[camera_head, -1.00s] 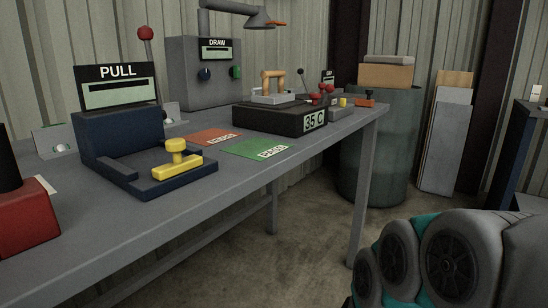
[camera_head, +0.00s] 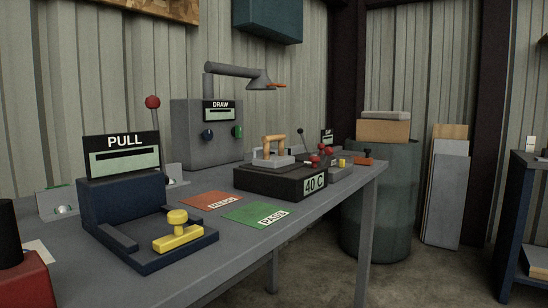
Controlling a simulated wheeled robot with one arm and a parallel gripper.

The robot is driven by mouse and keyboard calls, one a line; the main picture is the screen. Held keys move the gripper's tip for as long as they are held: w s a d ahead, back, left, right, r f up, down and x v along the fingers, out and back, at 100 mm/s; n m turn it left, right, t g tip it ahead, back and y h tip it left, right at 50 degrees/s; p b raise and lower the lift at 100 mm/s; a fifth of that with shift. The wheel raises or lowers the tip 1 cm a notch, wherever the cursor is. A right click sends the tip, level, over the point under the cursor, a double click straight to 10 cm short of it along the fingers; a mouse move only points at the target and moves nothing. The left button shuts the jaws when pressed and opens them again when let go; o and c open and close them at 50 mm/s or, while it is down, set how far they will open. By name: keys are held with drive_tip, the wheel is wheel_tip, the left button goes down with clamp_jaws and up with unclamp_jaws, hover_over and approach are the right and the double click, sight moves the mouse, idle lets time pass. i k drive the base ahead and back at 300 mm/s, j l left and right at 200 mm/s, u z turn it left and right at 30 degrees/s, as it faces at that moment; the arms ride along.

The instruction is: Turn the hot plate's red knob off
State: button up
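The hot plate (camera_head: 268,184) is a low black box on the grey bench, with a lit display (camera_head: 315,182) on its right end reading "40 C". A grey block with a tan wooden handle (camera_head: 274,147) rests on top of it. A red knob (camera_head: 315,160) shows at the hot plate's far right corner. Other red parts stand close behind it, so I cannot tell its exact shape or setting. My gripper is not in view.
The bench (camera_head: 222,262) also holds a blue "PULL" box (camera_head: 122,205) with a yellow handle (camera_head: 177,232), a "DRAW" box (camera_head: 205,130), and orange (camera_head: 211,200) and green (camera_head: 256,213) cards. A drum (camera_head: 380,215) stands beyond the bench's right end. Floor at front right is clear.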

sight(314, 160)
drive_tip(key=i+l+u, duration=0.25)
drive_tip(key=l+u, duration=0.3)
drive_tip(key=l, duration=0.2)
drive_tip(key=l+u, duration=0.25)
drive_tip(key=l, duration=0.15)
drive_tip(key=i, duration=0.05)
